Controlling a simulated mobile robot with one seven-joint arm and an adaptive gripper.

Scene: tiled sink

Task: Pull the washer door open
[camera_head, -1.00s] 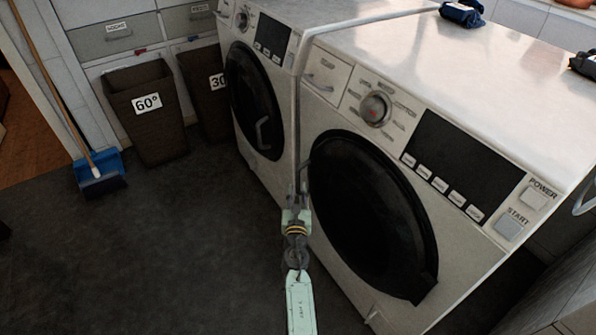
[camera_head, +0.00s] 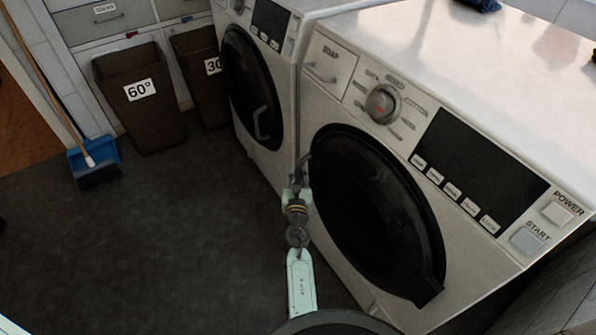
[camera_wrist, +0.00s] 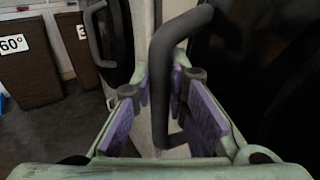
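The nearer white machine, the washer (camera_head: 335,100), has a round black door (camera_head: 375,215) that sits closed against its front. A dark grey bar handle (camera_wrist: 160,75) stands upright at the door's left edge; in the head view its top (camera_head: 304,164) shows just above my gripper (camera_head: 296,186). In the wrist view my gripper (camera_wrist: 161,88) is open, with purple-padded fingers on either side of the handle. Gaps show between the pads and the bar. The lower handle end shows between the fingers; in the head view my gripper hides it.
A second white machine (camera_head: 286,105) with a black door and handle stands close on the left. Brown bins (camera_head: 150,115) and a blue dustpan (camera_head: 95,160) with a broom are at the back left. The dark floor (camera_head: 150,240) left of the washer is clear.

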